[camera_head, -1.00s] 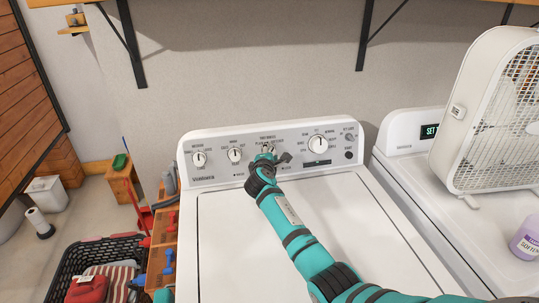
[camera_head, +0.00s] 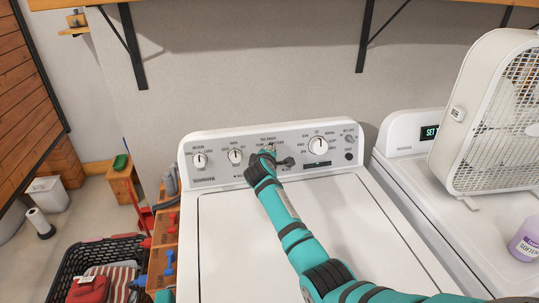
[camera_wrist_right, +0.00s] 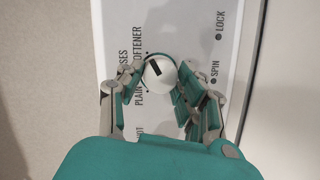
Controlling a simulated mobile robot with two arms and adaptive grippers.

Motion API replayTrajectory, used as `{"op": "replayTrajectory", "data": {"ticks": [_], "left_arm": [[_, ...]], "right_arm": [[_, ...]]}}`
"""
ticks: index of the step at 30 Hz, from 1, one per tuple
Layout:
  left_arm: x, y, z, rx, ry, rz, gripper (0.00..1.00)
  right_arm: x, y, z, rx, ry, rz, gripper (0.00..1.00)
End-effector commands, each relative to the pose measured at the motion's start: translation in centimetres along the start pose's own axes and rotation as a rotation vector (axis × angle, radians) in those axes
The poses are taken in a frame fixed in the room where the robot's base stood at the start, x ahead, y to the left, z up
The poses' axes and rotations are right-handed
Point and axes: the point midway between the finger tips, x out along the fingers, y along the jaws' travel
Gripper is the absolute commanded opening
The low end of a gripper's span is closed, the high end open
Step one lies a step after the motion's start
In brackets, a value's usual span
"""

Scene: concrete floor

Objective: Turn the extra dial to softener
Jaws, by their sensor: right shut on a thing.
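The washer's control panel (camera_head: 290,150) carries a row of dials. The extra dial (camera_wrist_right: 158,72) shows in the right wrist view as a white round knob with a dark pointer mark. The words PLAIN and SOFTENER are printed along its left side in that view, partly hidden by a finger. My right gripper (camera_wrist_right: 157,85) has its fingers closed around this dial; it also shows in the head view (camera_head: 268,158), where it mostly covers the dial. The pointer mark is slanted in the wrist view; I cannot tell exactly which label it indicates. My left gripper is not in view.
A second white machine (camera_head: 405,143) with a fan (camera_head: 495,110) and a softener bottle (camera_head: 526,240) stands at the right.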

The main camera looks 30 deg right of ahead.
Motion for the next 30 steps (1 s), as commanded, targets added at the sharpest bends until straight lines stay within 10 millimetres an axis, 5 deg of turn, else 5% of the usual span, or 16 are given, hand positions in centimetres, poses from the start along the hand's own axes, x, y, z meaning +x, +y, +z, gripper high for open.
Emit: {"op": "replayTrajectory", "data": {"ticks": [6,7,12,23,30], "left_arm": [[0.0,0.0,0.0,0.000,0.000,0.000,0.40],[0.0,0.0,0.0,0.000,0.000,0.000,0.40],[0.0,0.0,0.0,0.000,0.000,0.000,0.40],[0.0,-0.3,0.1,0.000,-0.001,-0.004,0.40],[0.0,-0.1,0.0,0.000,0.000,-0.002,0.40]], "right_arm": [[0.0,-0.2,0.1,-0.001,-0.002,-0.004,0.03],[0.0,-0.2,0.1,-0.001,-0.002,-0.004,0.37],[0.0,-0.2,0.0,-0.001,-0.001,-0.003,0.58],[-0.4,0.0,0.0,0.000,0.000,0.000,0.58],[-3.8,-0.1,-0.1,-0.001,0.002,0.001,0.58]]}}
